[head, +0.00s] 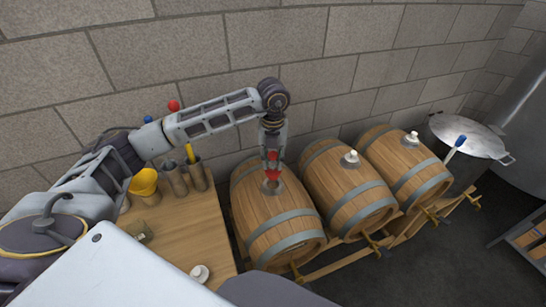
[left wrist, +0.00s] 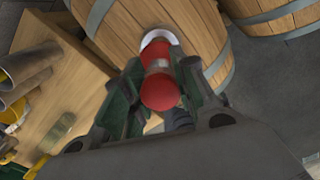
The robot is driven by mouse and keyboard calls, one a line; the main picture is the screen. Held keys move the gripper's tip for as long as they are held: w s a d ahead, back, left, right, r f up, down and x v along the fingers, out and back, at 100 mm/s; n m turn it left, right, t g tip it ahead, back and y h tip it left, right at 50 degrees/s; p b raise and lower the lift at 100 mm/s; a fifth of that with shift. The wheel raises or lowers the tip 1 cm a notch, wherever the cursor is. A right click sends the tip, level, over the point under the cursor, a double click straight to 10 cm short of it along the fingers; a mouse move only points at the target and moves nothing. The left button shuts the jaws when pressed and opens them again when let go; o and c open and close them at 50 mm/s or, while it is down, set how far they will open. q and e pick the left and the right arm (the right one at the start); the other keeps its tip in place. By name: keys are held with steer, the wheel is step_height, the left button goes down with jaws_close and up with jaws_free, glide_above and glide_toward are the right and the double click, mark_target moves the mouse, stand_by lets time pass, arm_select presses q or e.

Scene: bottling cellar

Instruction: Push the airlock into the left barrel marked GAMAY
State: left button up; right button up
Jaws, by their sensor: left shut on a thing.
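The airlock is a red piece (left wrist: 160,82) gripped between the fingers of my left gripper (left wrist: 150,88). In the head view, the left gripper (head: 272,164) points down over the top of the left barrel (head: 283,215); red shows between and below its fingers. The airlock's lower end is at the pale ring around the barrel's hole (left wrist: 158,38). The hole itself is hidden, so I cannot tell how deep the airlock sits. The name GAMAY cannot be read. My right gripper is out of view.
Two more barrels (head: 346,190) (head: 405,165) stand to the right, each topped with a white piece. A wooden table (head: 185,235) at left holds a yellow container (head: 145,184), dark cylinders and a small white item (head: 200,273). A metal pot (head: 468,138) stands at far right.

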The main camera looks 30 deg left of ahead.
mark_target(273, 170)
arm_select(q)
steer(key=shift+f+b, duration=0.9)
steer(key=shift+f, duration=0.85)
steer(key=shift+b, duration=0.4)
stand_by(0.8)
steer(key=shift+f+b, duration=0.45)
steer(key=shift+f, duration=0.05)
stand_by(0.4)
steer(key=shift+f, duration=0.3)
stand_by(0.8)
steer(key=shift+f+b, duration=0.35)
steer(key=shift+b, duration=0.15)
